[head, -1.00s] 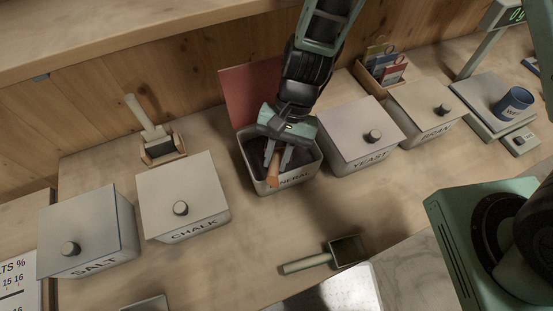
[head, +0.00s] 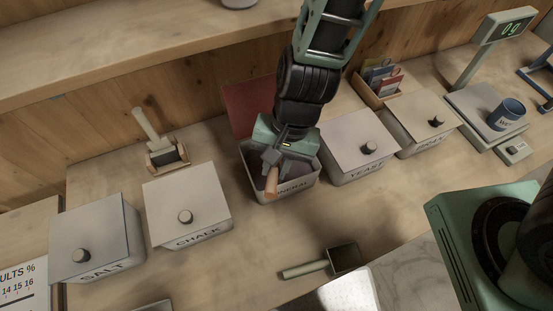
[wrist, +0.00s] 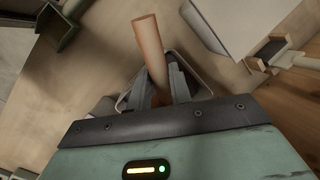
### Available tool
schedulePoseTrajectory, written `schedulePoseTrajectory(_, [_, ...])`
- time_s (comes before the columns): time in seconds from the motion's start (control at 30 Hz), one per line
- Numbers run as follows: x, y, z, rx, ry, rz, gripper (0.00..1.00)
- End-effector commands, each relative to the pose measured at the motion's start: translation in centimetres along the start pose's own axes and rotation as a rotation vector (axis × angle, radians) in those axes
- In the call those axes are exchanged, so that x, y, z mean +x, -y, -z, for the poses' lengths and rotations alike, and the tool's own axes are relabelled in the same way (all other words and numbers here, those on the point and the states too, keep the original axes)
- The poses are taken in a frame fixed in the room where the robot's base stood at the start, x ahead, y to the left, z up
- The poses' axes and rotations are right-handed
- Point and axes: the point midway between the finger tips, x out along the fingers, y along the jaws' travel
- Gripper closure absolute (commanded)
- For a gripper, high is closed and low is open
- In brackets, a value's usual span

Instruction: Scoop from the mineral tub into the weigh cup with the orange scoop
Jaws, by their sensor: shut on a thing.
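The mineral tub (head: 294,194) stands open in the middle of the row, its reddish lid (head: 250,106) raised behind it. My gripper (head: 275,170) is over the tub, its fingers shut on the orange scoop's handle (head: 271,181). The handle also shows between the fingers in the wrist view (wrist: 150,50) and sticks out past them. The scoop's bowl is hidden by the gripper and the tub. The blue weigh cup (head: 505,115) stands on the scale (head: 478,112) at the far right, whose display (head: 511,28) seems to read 0 g.
Closed tubs of salt (head: 95,235), chalk (head: 187,205) and yeast (head: 358,140) and another lidded tub (head: 422,118) flank the mineral tub. A green scoop (head: 340,260) lies in front. A green machine (head: 465,225) stands at right. A shelf runs above the back.

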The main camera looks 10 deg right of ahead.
Motion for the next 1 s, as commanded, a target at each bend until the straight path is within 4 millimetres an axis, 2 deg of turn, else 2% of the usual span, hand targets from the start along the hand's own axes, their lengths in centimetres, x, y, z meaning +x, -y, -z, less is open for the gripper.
schedulePoseTrajectory(0.6, [-3.6, 0.7, -2.5, -0.018, -0.080, 0.001, 1.00])
schedulePoseTrajectory(1.0, [-4.5, 0.8, -3.1, -0.021, -0.102, 0.002, 1.00])
